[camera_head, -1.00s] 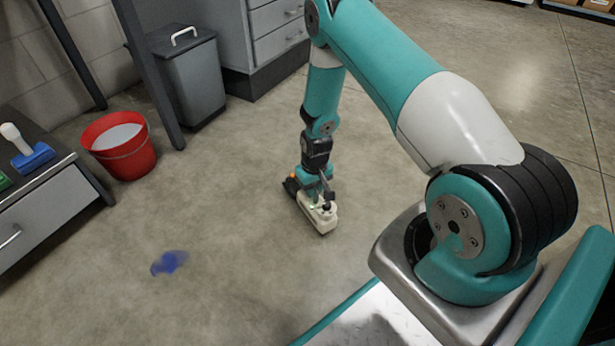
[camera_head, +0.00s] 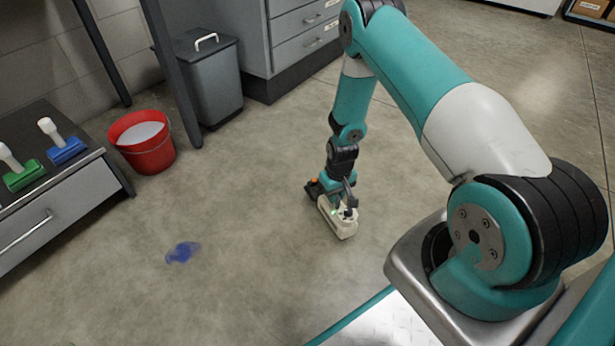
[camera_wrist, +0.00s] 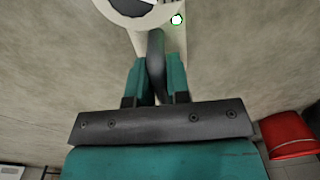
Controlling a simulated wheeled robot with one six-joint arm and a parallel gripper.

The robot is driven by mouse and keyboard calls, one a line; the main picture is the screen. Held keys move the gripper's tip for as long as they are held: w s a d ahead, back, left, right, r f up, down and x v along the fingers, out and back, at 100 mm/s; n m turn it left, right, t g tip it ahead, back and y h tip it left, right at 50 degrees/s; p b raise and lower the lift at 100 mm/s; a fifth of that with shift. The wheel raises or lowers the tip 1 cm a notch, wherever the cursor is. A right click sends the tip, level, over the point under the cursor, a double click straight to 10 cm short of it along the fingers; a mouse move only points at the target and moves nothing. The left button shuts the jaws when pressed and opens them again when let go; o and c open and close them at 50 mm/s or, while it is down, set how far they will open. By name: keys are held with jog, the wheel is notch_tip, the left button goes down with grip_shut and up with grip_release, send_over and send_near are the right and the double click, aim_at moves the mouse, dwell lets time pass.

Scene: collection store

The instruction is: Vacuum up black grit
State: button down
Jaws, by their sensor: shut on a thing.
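My gripper (camera_head: 346,192) is shut on the handle of a cream handheld vacuum (camera_head: 342,227). The vacuum is low at the floor in the head view, its dark nozzle end pointing to the upper left. In the wrist view, my gripper's teal fingers (camera_wrist: 157,72) close around the dark handle, with the vacuum's cream body (camera_wrist: 172,38) beyond and a small green light on it. I cannot make out any black grit in either view; the floor under the vacuum is hidden.
A blue patch (camera_head: 182,252) lies on the open concrete floor. A red bucket (camera_head: 146,155) stands before a grey lidded bin (camera_head: 208,85). Green (camera_head: 24,175) and blue (camera_head: 66,150) brushes with white handles lie on a low drawer unit (camera_head: 60,205). Grey drawers (camera_head: 300,40) stand behind.

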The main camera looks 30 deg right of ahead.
jog(key=shift+r+p, duration=1.45)
jog(key=shift+r, duration=0.55)
